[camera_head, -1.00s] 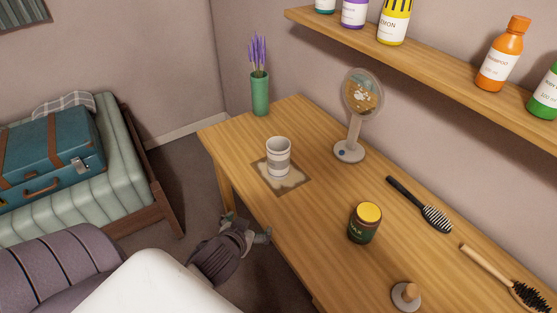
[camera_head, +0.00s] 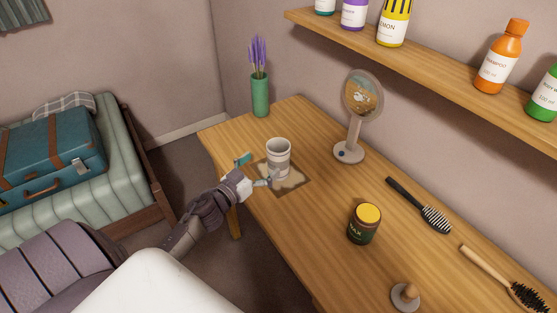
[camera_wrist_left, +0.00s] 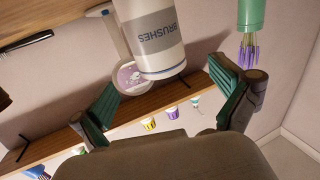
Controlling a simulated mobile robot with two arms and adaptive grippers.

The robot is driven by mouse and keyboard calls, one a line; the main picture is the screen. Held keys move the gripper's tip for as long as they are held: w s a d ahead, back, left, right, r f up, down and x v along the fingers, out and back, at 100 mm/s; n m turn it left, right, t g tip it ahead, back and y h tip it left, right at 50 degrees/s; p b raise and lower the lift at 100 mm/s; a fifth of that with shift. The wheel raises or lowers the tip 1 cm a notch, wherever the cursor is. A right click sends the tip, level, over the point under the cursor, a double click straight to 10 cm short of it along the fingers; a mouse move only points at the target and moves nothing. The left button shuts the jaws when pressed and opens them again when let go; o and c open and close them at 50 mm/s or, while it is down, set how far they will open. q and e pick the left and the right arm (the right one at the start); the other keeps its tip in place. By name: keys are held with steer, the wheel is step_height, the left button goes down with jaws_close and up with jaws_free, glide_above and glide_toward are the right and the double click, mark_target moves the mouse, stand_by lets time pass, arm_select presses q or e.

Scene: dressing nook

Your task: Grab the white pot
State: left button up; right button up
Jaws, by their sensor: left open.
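The white pot (camera_head: 279,150), with a grey band, stands upright on a patterned mat (camera_head: 295,187) on the wooden dressing table. My left gripper (camera_head: 256,171) is open at the near left side of the pot, with its fingers spread towards it. In the left wrist view, which is upside down, the pot (camera_wrist_left: 153,32) bears the word BRUSHES. It sits ahead of the gap between the open green-padded fingers (camera_wrist_left: 168,92), and neither finger visibly grips it. My right gripper is not in view.
A green vase (camera_head: 260,95) with lavender stands behind the pot. A round mirror (camera_head: 362,94) on a stand is to its right. A yellow-lidded jar (camera_head: 364,224) and two brushes lie further right. A shelf (camera_head: 440,70) of bottles hangs above.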

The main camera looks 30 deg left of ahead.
mark_target(285, 145)
arm_select(q)
steer(key=w, duration=0.7)
steer(key=shift+w+d+f, duration=0.25)
steer(key=shift+w+d, duration=0.1)
steer(key=shift+s, duration=0.1)
steer(key=c, duration=1.4)
